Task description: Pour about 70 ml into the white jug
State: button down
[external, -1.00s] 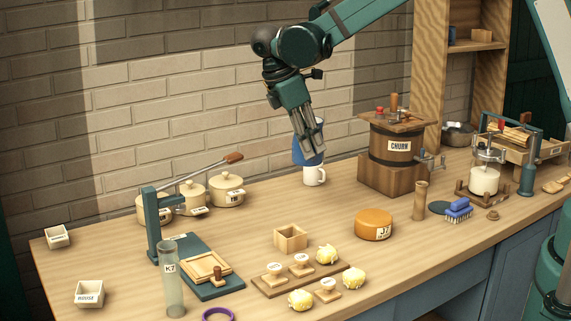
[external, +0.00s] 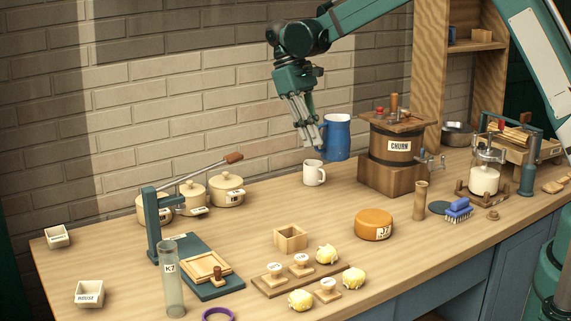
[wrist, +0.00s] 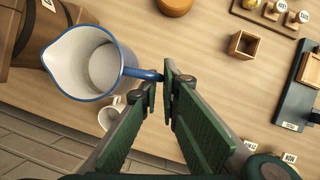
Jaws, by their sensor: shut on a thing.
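A blue jug (external: 336,138) with a pale inside hangs upright at my gripper (external: 316,146), behind the small white jug. In the wrist view the blue jug (wrist: 92,62) is seen from above, its handle between the fingertips (wrist: 164,78). My gripper is shut on that handle. A pale round area shows inside; I cannot tell whether it is liquid or the bottom. The white jug (external: 314,173) stands upright on the table, just left of and in front of the blue jug. In the wrist view the white jug (wrist: 108,116) is partly hidden by the blue jug.
The wooden churn (external: 392,145) on its block stands close to the right of the blue jug. Lidded pots (external: 226,190) are to the left, and an orange cheese (external: 374,224) is in front. The brick wall is close behind. Table around the white jug's front is clear.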

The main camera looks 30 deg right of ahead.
jog(key=w+d+r+m+t+y+b, duration=0.1)
jog(key=w+d+m+t, duration=0.2)
jog(key=w+d+m, duration=0.55)
jog(key=w+d+m+t+y+b, duration=0.1)
jog(key=w+d+m+t+y, duration=0.2)
jog(key=d+m, duration=1)
jog(key=w+d+r+m+t+b, duration=0.1)
jog(key=w+d+m+t+b, duration=0.15)
jog(key=w+d+m, duration=0.75)
jog(key=shift+m, duration=0.95)
jog(key=s+f, duration=0.1)
jog(key=f, duration=0.3)
jog(key=a+f, duration=0.1)
jog(key=f, duration=0.4)
jog(key=s+f+p, duration=0.1)
jog(key=f, duration=0.3)
jog(key=shift+s+a+f, duration=0.15)
jog(key=shift+s+f, duration=0.15)
jog(key=shift+s, duration=0.05)
jog(key=shift+r, duration=0.1)
